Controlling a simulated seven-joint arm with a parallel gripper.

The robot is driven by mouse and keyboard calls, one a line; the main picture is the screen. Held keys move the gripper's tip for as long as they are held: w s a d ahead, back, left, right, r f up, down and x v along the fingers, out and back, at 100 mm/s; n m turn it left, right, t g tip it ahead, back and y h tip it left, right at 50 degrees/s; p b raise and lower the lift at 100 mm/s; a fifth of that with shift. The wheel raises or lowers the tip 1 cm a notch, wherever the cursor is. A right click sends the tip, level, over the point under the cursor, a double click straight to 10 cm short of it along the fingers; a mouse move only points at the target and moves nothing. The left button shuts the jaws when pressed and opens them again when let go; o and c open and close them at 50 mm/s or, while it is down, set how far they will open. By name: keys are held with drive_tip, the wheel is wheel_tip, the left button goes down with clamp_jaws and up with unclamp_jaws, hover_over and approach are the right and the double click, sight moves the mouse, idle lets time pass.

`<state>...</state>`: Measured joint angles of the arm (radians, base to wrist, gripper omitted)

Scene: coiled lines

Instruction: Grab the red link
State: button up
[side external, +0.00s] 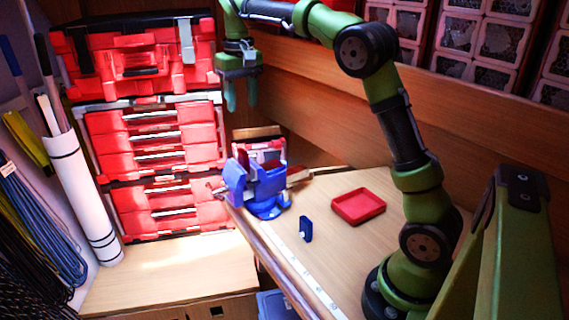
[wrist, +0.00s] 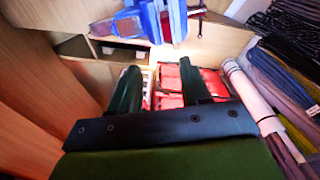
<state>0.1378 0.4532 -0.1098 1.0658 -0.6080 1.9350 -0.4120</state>
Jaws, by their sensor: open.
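I cannot make out a separate red link in either view.
A blue vise (side external: 262,190) stands at the table's left edge; it shows in the wrist view (wrist: 165,20). The red tool chest (side external: 150,130) fills the back left. Coiled lines (side external: 40,225) hang at far left, beside a white roll (side external: 80,195).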

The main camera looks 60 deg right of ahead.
wheel_tip(320, 180, up, 3)
hover_over(242, 151)
drive_tip(key=f, duration=1.1)
drive_tip(key=shift+s+d+f, duration=0.25)
drive_tip(key=shift+s+f, duration=0.05)
drive_tip(key=shift+f, duration=0.05)
drive_tip(key=shift+w+a+f, duration=0.1)
drive_tip(key=shift+w+f, duration=0.05)
drive_tip(key=shift+f, duration=1.25)
drive_tip(key=shift+w+a+f, duration=0.1)
drive_tip(key=shift+f, duration=1.25)
clamp_jaws()
